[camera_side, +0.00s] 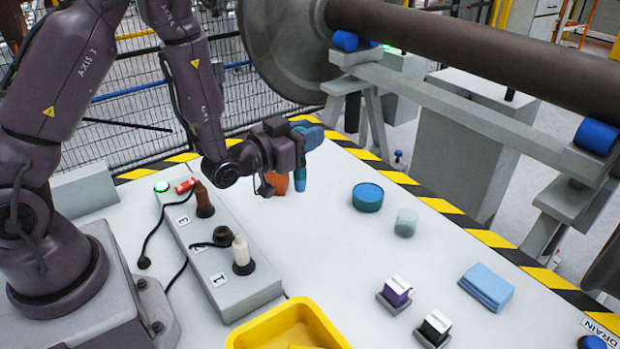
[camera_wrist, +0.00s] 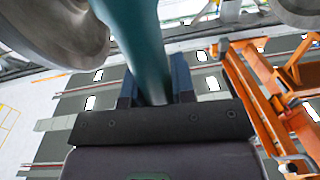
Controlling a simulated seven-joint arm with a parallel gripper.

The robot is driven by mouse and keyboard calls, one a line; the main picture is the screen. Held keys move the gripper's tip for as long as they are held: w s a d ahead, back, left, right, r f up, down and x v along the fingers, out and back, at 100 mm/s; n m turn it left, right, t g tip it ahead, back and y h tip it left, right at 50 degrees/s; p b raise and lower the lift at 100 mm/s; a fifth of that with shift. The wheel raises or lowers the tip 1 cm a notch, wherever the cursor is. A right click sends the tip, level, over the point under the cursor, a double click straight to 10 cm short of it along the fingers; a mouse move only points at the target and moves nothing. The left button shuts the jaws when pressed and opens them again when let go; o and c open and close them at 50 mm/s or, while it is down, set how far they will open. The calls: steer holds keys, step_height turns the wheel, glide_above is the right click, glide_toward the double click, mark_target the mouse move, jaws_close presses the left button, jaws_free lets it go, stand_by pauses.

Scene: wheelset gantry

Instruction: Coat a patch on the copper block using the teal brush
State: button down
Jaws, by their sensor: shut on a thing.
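My gripper (camera_side: 307,137) is shut on the teal brush (camera_side: 300,172), which hangs down above the white table. In the wrist view the teal handle (camera_wrist: 132,35) runs between the two blue fingers (camera_wrist: 155,85); the bristle end is not visible there. An orange-copper thing (camera_side: 277,183) shows just left of the brush, partly hidden by my wrist. It may be the copper block, but its shape is not clear. I cannot tell whether the brush touches it.
A holder (camera_side: 235,292) carries a brown-handled brush (camera_side: 204,200), a white one (camera_side: 241,252) and an empty middle socket (camera_side: 221,236). A teal jar (camera_side: 368,197), pale green jar (camera_side: 406,222), purple block (camera_side: 397,288), black block (camera_side: 435,325), blue cloth (camera_side: 487,285) and yellow tray (camera_side: 245,335) stand around.

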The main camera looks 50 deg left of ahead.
steer(key=w+a+f+m+h, duration=0.1)
steer(key=w+a, duration=0.2)
steer(key=a, duration=0.6)
steer(key=w+a+f, duration=0.1)
steer(key=w+a, duration=0.2)
steer(key=a, duration=0.7)
steer(key=shift+s+d+f, duration=1.75)
steer(key=shift+f, duration=2)
steer(key=w+a+r, duration=0.3)
steer(key=r, duration=0.5)
steer(key=shift+f, duration=0.1)
